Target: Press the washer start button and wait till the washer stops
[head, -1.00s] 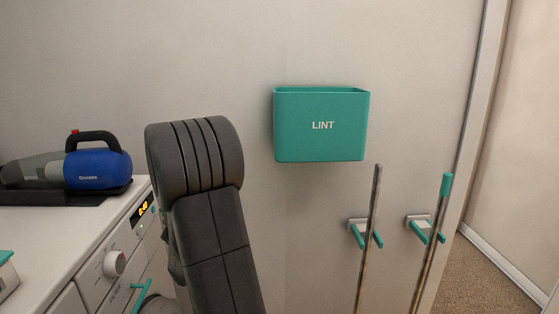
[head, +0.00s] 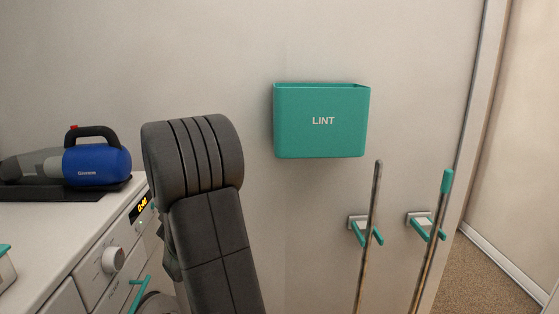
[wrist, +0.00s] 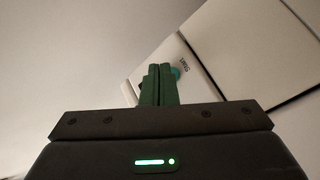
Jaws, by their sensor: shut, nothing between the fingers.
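The washer (head: 92,262) stands at the lower left of the head view, with a round white knob (head: 113,259), a lit display (head: 142,205) with yellow characters too small to read, and a teal handle below. In the wrist view, a panel (wrist: 172,58) carries a label reading "START" and a round teal start button (wrist: 176,72). My gripper (wrist: 159,68) is shut and empty, its dark green fingertips just in front of and partly over the button. I cannot tell whether they touch it. The gripper is hidden behind my arm in the head view.
A blue hand vacuum (head: 97,164) lies on a dark tray on the counter. A teal LINT bin (head: 320,120) hangs on the wall. Two poles (head: 368,235) hang on wall hooks to the right, with open floor beyond.

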